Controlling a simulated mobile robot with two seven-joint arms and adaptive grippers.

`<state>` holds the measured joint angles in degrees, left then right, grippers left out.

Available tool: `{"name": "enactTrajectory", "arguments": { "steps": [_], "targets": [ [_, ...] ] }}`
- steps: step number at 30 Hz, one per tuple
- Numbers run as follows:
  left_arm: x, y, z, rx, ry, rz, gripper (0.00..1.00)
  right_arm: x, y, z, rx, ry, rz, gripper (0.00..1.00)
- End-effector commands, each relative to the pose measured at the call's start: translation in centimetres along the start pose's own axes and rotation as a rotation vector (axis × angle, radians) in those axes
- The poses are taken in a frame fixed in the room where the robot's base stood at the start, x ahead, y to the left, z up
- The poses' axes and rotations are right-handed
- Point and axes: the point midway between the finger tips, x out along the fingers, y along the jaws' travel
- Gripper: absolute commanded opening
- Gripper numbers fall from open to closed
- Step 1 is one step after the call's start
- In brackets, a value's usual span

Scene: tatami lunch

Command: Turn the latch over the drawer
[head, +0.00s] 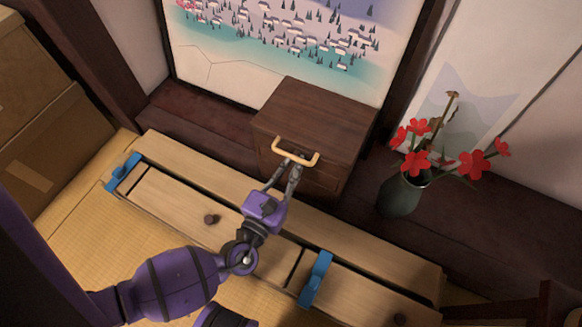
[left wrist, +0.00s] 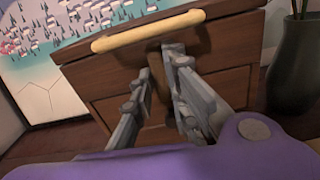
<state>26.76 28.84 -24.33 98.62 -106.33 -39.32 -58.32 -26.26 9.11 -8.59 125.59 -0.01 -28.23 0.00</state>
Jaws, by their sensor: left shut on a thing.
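A small dark-brown wooden chest (head: 315,125) stands against the back wall, and a pale curved handle (head: 296,155) crosses its front. The handle also runs across the top of the left wrist view (left wrist: 150,32). Below its middle, a narrow brown latch bar (left wrist: 154,95) stands roughly upright in front of the chest's front. My left gripper (head: 292,168) is at the chest's front just under the handle. In the left wrist view its grey fingers (left wrist: 157,85) are on either side of the bar, shut on it. The fingers partly hide the bar. My right gripper does not show.
A long, low pale cabinet (head: 385,258) with round knobs lies in front of the chest. Blue clips (head: 123,172) sit on it. A dark vase (head: 402,195) with red flowers stands right of the chest. Cardboard boxes (head: 40,150) are at the left.

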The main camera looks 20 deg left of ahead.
Motion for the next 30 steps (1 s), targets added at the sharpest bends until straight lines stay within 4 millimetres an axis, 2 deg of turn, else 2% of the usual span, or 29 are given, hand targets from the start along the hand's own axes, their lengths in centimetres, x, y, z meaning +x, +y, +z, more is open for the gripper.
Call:
{"name": "enactTrajectory", "arguments": {
  "steps": [21,22,25,30],
  "targets": [
    [-0.11,-0.01,-0.09,-0.073,0.002,0.001,0.00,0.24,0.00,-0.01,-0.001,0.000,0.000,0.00],
    [-0.11,-0.01,-0.09,-0.073,0.002,0.001,0.18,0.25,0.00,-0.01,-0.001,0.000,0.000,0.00],
    [-0.09,-0.01,-0.08,-0.072,0.002,0.001,0.31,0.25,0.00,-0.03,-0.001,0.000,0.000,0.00],
    [-0.05,0.00,-0.04,-0.070,0.001,0.000,0.33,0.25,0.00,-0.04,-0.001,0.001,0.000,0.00]
  ]
}}
